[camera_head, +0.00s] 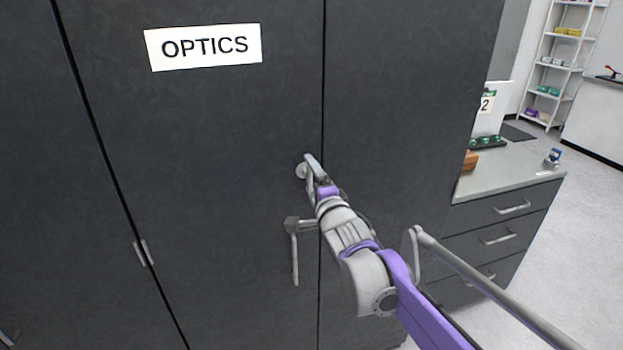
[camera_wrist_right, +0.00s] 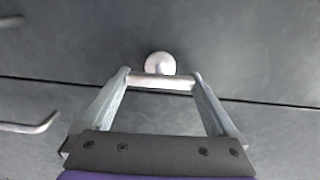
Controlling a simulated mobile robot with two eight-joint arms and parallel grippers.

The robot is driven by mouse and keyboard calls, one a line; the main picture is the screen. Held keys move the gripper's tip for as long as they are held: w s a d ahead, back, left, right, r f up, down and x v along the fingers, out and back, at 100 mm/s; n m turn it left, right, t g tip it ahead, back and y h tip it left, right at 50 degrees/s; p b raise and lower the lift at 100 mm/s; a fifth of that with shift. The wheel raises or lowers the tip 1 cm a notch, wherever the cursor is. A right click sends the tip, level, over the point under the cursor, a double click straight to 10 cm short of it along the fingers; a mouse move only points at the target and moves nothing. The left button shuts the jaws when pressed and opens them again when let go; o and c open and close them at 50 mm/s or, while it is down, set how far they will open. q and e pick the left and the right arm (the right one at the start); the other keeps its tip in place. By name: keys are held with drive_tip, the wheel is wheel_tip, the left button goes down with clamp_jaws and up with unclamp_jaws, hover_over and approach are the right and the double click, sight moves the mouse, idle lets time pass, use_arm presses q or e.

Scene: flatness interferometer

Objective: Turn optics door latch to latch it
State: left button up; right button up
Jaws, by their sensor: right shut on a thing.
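The dark optics door (camera_head: 220,130) is closed flush with its neighbour and carries a white OPTICS label (camera_head: 203,47). The latch (camera_head: 301,171) is a small silver piece with a round hub near the door's right seam. My right gripper (camera_head: 314,168) is at the latch and partly hides it in the head view. In the right wrist view, the fingers of my right gripper (camera_wrist_right: 162,82) are shut on a short silver bar of the latch, with the latch's round hub (camera_wrist_right: 160,63) just behind it. My left gripper is not in view.
A silver pull handle (camera_head: 295,255) stands out just below the latch; it also shows in the right wrist view (camera_wrist_right: 30,125). Another handle (camera_head: 143,252) is lower left. A drawer counter (camera_head: 510,170) stands right, with open floor (camera_head: 590,220) beyond it.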

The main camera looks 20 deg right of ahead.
drive_tip(key=o, duration=1)
drive_tip(key=s, duration=1)
drive_tip(key=shift+s+d, duration=0.15)
drive_tip(key=shift+s, duration=0.25)
